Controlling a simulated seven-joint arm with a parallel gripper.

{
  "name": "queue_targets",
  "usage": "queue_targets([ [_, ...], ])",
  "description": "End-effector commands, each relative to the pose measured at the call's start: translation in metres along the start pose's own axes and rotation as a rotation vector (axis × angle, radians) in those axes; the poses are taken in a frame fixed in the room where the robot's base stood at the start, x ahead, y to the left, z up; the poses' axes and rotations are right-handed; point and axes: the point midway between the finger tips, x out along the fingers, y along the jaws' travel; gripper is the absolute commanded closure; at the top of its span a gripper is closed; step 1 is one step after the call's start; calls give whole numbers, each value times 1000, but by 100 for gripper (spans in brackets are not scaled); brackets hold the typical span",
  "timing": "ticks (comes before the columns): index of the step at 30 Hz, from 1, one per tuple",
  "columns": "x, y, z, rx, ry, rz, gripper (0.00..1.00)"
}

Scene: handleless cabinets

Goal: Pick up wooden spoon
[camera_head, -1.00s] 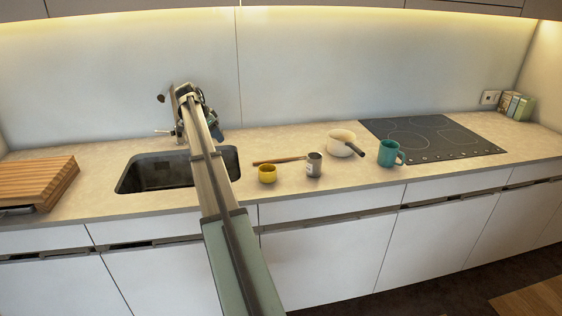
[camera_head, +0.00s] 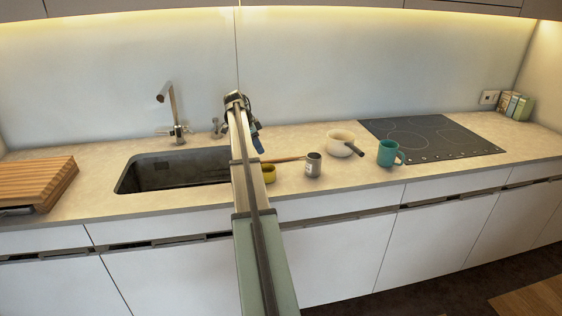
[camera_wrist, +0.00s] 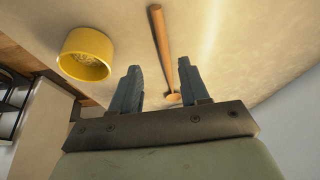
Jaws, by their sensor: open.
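The wooden spoon (camera_head: 285,159) lies on the counter between the sink and the grey can. In the wrist view the spoon (camera_wrist: 161,45) runs away from my gripper, its handle toward the top and its other end low between the fingers. My gripper (camera_wrist: 161,84) is open and empty, with the spoon's near end showing between its two dark fingers. I cannot tell how high the fingers are above the counter. In the head view my arm covers part of the gripper and the spoon's left end.
A yellow bowl (camera_wrist: 86,54) stands left of the spoon in the wrist view. The grey can (camera_head: 313,165), a cream pot (camera_head: 340,141) and a teal mug (camera_head: 387,153) stand to the right. The sink (camera_head: 170,172) opens at the left, with a faucet (camera_head: 174,112) behind it.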

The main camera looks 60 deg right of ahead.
Motion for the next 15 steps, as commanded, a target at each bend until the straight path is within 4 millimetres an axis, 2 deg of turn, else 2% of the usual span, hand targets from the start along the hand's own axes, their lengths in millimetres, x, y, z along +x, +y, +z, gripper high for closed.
queue_targets([
  [3,14,0,0,0,0,1,55],
  [10,25,-2,-2,0,0,0,55],
  [15,44,-5,-5,-1,0,2,55],
])
